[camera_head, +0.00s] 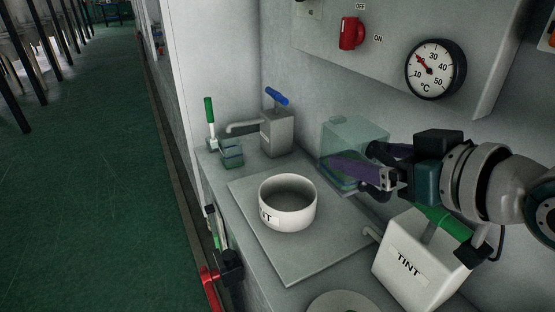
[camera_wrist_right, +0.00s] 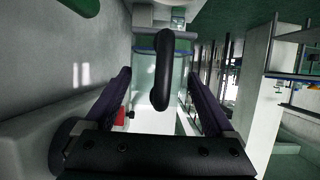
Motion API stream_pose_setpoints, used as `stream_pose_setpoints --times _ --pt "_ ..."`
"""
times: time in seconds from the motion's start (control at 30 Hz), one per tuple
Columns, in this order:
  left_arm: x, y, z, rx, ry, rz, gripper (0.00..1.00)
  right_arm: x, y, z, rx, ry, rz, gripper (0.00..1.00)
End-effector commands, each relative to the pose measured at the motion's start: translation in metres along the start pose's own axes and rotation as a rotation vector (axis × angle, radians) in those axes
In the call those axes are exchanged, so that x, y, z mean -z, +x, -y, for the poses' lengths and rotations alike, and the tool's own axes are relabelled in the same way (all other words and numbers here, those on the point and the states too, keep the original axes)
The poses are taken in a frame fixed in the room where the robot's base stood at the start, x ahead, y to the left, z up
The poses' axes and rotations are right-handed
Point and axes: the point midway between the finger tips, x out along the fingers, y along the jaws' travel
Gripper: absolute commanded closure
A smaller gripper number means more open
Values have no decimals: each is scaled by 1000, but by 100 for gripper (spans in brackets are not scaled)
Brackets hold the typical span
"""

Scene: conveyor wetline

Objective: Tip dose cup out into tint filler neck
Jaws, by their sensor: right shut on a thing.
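My right gripper (camera_head: 348,170) reaches in from the right with its purple fingers shut on a clear, green-tinted cup (camera_head: 352,137), held above the counter behind the white bowl. In the right wrist view the cup (camera_wrist_right: 178,75) lies between the fingers, with a dark handle (camera_wrist_right: 162,70) in front. I cannot tell exactly where the fingers touch it. A white box marked TINT (camera_head: 404,268) stands below my right wrist, with a green part (camera_head: 444,222) on top. A filler neck is not clearly seen; my arm partly covers the box top. My left gripper is not in view.
A white bowl (camera_head: 287,213), its label partly hidden, stands on a grey plate (camera_head: 290,262). A dial (camera_head: 435,69) and red switch (camera_head: 351,33) are on the wall panel.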

Motion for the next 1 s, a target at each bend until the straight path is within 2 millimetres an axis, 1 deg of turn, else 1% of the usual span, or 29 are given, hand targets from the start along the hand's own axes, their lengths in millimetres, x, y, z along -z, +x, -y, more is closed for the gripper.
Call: stream_pose_setpoints --times 0.03,0.1,0.27,0.5,0.7,0.83,1.0 --pt "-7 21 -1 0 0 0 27 -26 12 3 4 -5 1 75" --pt "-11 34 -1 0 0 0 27 -44 21 7 11 -8 -1 75" --pt "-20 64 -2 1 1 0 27 -80 37 12 22 -13 -3 75" --pt "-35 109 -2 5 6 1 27 -130 57 14 27 -15 -3 75" --pt "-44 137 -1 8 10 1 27 -158 69 14 28 -15 -3 75" --pt "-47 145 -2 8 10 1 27 -168 73 14 28 -15 -3 75" --pt "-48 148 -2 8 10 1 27 -171 74 14 28 -15 -3 75"
